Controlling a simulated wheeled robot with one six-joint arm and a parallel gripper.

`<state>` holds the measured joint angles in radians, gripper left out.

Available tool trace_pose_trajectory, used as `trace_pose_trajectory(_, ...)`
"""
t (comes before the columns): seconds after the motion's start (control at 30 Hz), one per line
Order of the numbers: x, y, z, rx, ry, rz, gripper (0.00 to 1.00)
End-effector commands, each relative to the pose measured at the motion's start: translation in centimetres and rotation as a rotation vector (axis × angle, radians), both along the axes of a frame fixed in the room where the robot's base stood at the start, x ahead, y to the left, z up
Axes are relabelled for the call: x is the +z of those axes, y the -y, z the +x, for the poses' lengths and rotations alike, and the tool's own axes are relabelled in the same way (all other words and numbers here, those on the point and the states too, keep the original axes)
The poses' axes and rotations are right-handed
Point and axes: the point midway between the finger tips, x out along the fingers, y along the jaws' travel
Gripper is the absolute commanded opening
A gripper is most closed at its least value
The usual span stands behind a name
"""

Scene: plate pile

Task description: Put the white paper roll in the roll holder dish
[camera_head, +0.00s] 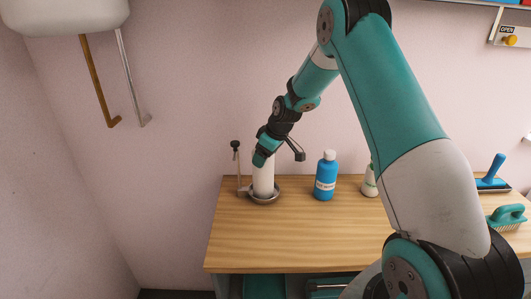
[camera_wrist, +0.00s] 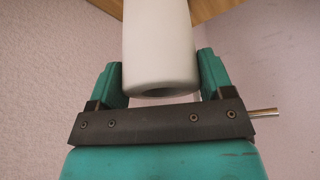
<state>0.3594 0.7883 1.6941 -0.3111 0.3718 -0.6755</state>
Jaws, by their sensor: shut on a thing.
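The white paper roll (camera_head: 263,178) stands about upright at the left part of the wooden table. My gripper (camera_head: 262,158) is at its top end and shut on it. In the wrist view the roll (camera_wrist: 158,45) sits between the two teal fingers of my gripper (camera_wrist: 160,75), its hollow end facing me. The round metal roll holder dish (camera_head: 277,195) is directly under the roll, whose lower end is at or inside the rim. I cannot tell whether the roll touches the dish floor.
A thin post with a dark knob (camera_head: 235,146) stands just left of the roll. A blue bottle (camera_head: 325,178) and a white bottle (camera_head: 370,183) stand to the right. A blue-handled tool (camera_head: 494,172) and a teal brush (camera_head: 507,215) lie at the far right. The table's front is clear.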

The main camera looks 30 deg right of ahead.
Motion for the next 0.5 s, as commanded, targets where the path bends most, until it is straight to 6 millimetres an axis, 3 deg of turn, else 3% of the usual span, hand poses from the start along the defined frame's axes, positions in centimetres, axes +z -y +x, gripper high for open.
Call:
trace_pose_trajectory(0.3,-0.35,0.01,0.03,0.000,0.001,0.000,0.20)
trace_pose_trajectory(0.33,-0.36,0.00,0.01,0.000,0.000,-0.001,0.76)
trace_pose_trajectory(0.43,-0.26,0.00,0.01,0.000,0.000,0.000,0.99)
trace_pose_trajectory(0.5,-0.25,0.01,0.01,0.000,0.000,0.000,1.00)
